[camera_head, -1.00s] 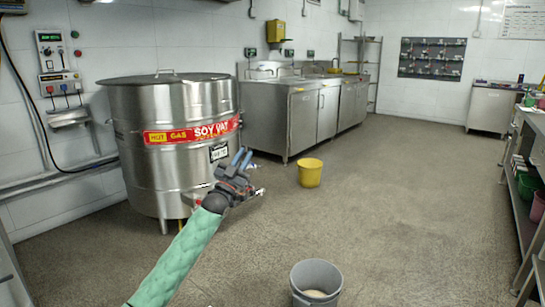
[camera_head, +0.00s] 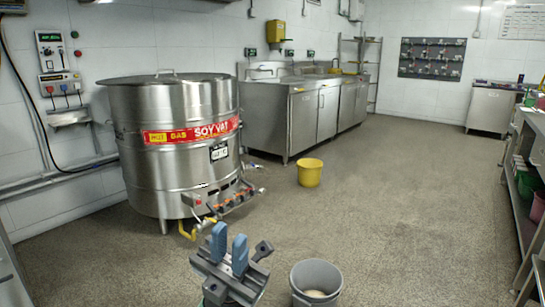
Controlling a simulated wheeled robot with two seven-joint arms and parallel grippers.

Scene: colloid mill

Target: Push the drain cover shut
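My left gripper (camera_head: 229,246) is low in the head view, near the bottom edge. Its two blue fingers point up with a gap between them, and nothing is held in the gap. It appears in front of the steel soy vat (camera_head: 175,110), left of a grey bucket. I cannot make out a drain cover clearly in this view. Low on the vat's front right are valves and burner fittings (camera_head: 228,201) with a yellow pipe (camera_head: 187,232). My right gripper is not in view.
The grey bucket (camera_head: 317,280) with pale contents stands on the floor close to my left gripper. A yellow bucket (camera_head: 310,173) stands farther back. Steel counters (camera_head: 303,120) line the back wall, and shelving (camera_head: 531,190) runs along the right. The middle floor is clear.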

